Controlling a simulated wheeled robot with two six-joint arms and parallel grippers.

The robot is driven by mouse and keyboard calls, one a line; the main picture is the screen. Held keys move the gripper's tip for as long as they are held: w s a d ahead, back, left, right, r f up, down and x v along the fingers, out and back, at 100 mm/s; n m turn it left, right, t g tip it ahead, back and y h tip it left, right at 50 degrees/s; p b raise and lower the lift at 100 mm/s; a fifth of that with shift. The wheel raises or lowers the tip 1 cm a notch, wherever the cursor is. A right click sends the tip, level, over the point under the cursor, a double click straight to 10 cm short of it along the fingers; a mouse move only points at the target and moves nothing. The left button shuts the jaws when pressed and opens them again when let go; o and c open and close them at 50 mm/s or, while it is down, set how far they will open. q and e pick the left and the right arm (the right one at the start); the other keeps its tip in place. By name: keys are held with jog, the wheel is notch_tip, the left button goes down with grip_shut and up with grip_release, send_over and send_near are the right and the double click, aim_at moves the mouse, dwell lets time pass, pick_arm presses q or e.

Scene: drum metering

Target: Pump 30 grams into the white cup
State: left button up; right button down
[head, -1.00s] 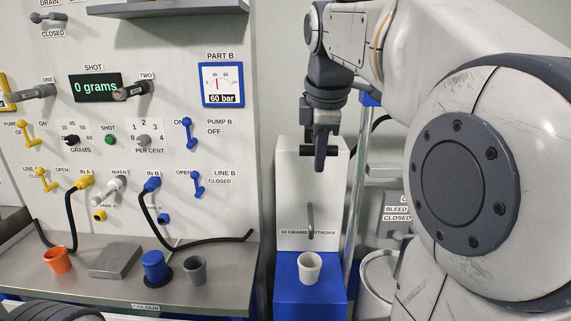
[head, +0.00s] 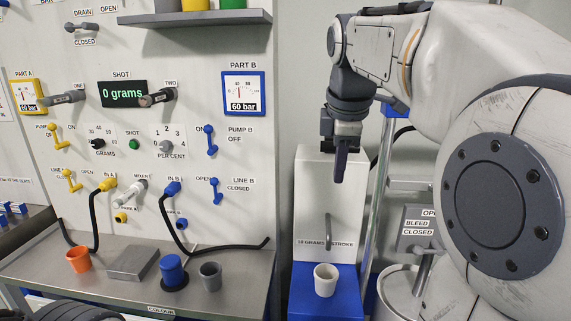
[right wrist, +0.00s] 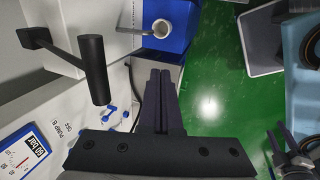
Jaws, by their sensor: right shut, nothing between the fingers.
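The white cup (head: 325,281) stands upright on the blue stand (head: 346,307), below the grey spout (head: 328,232) of the white pump box (head: 312,190). Its mouth also shows in the right wrist view (right wrist: 161,28). My right gripper (head: 340,172) is shut and empty, pointing down before the upper part of the box. In the right wrist view, its closed fingers (right wrist: 161,85) lie to the right of a dark T-shaped handle (right wrist: 93,70) on the pump box, apart from its bar in the picture. In the head view the gripper mostly hides this handle.
The panel display (head: 122,93) reads 0 grams. An orange cup (head: 79,260), a grey cup (head: 210,276) and a blue container (head: 172,268) stand on the bench (head: 225,300). A bleed lever (head: 425,265) is at right, near my right arm.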

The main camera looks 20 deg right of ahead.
jog(key=s+a+f+m+g+y, duration=0.1)
jog(key=a+f, duration=0.5)
jog(key=a, duration=0.3)
jog(key=s+a+f+y, duration=0.1)
jog(key=s+a+f, duration=0.1)
jog(key=a+f, duration=0.5)
jog(key=s+a+f+m+g, duration=0.1)
jog(key=s+a+f, duration=0.4)
jog(key=s, duration=0.2)
jog(key=s+a+f+m+g, duration=0.1)
jog(key=s+a+f+m, duration=0.1)
jog(key=s+a+f, duration=0.3)
jog(key=s+f, duration=0.1)
jog(key=s, duration=0.2)
jog(key=shift+a+m+y, duration=0.25)
jog(key=shift+m+y, duration=0.05)
jog(key=shift+y, duration=0.1)
jog(key=shift+w, duration=0.1)
